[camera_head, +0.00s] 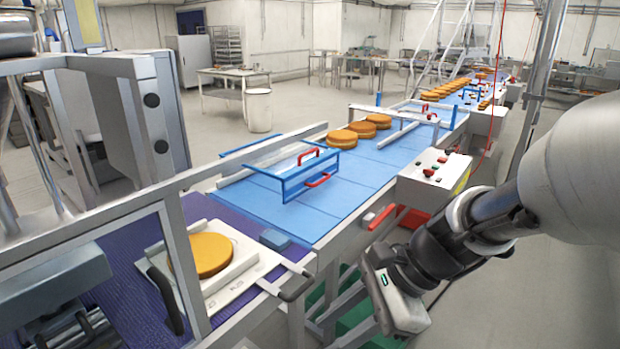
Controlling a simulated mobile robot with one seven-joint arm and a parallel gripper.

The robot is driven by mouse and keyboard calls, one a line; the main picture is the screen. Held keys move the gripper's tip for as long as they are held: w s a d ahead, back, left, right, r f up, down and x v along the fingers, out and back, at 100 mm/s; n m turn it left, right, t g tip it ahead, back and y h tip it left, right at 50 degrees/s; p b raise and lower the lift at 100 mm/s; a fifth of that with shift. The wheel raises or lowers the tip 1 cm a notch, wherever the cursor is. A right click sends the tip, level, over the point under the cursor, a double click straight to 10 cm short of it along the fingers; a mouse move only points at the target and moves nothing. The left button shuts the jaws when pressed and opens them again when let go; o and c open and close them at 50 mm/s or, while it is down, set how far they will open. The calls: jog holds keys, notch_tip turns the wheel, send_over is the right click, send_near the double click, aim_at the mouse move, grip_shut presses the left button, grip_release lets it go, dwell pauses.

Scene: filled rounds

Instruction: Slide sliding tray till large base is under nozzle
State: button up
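The white sliding tray (238,292) lies on the purple surface at the lower left. A large round orange-brown base (209,254) rests on it. The tray has a black handle (297,284) at its right end and another dark handle (165,300) at its left. A grey metal part (52,288) stands left of the tray; I cannot tell whether it belongs to the nozzle, and no nozzle tip is clearly visible. My gripper (392,312) hangs to the right of the tray and conveyor, apart from the handle. Its fingers cannot be made out.
A metal frame post (185,265) crosses in front of the tray. The blue conveyor (345,190) carries several round bases (343,139) into the distance. A blue guide frame with red handles (308,172) spans it. A control box (434,172) stands on the conveyor's right side, close to my arm.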

notch_tip(320, 180, down, 3)
jog(key=w+a+m+y, duration=0.1)
jog(key=w+m+y, duration=0.1)
jog(key=m, duration=0.2)
jog(key=m+t+y+b, duration=0.4)
jog(key=m+t, duration=0.5)
jog(key=m, duration=1.5)
send_near(302, 286)
jog(key=shift+h, duration=0.6)
jog(key=b+x, duration=0.2)
jog(key=x, duration=0.8)
jog(key=shift+s+a, duration=0.15)
jog(key=shift+a, duration=0.1)
grip_shut()
